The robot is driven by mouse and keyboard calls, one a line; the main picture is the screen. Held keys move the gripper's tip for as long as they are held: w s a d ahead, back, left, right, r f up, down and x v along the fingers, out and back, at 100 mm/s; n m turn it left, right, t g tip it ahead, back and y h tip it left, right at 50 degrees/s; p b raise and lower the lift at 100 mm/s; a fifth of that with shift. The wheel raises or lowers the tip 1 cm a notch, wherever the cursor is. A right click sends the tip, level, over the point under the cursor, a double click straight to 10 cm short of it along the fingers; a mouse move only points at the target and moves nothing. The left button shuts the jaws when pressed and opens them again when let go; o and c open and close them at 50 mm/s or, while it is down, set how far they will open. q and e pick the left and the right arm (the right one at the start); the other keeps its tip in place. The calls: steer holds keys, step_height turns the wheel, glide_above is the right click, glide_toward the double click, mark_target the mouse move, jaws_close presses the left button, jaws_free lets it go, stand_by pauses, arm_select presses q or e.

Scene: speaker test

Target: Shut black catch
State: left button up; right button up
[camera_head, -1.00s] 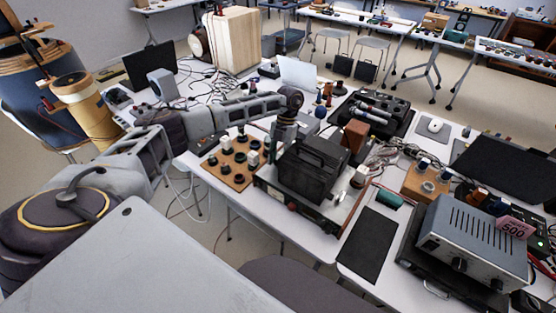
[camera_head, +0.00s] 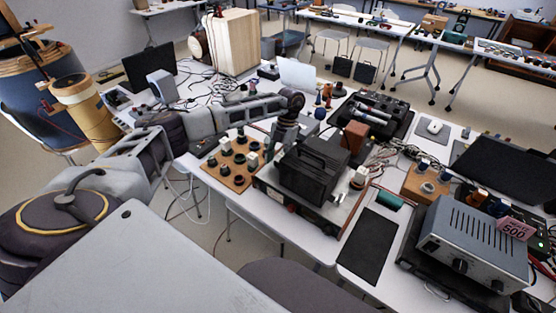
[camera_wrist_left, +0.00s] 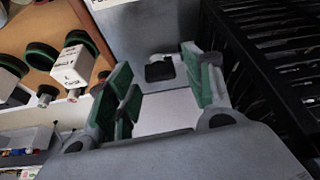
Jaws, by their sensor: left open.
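A small black piece that looks like the catch (camera_wrist_left: 159,70) sits on a grey surface, between and beyond my left fingertips in the left wrist view. I cannot tell whether it is shut. My left gripper (camera_wrist_left: 160,85) is open, with green-padded fingers on either side of the black piece and no visible hold on it. In the head view my left gripper (camera_head: 281,138) points down beside the black case with a handle (camera_head: 312,168); its fingertips are hard to make out. I cannot make out the catch there. My right gripper is not in view.
A wooden board (camera_head: 228,177) with several dark round pieces lies left of the black case. A black ribbed thing (camera_wrist_left: 275,50) fills the right of the wrist view. A dark flat mat (camera_head: 368,246) and a grey metal box (camera_head: 465,245) lie to the right.

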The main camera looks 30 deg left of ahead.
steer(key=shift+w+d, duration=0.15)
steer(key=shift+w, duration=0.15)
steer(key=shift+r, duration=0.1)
arm_select(q)
steer(key=shift+n, duration=0.5)
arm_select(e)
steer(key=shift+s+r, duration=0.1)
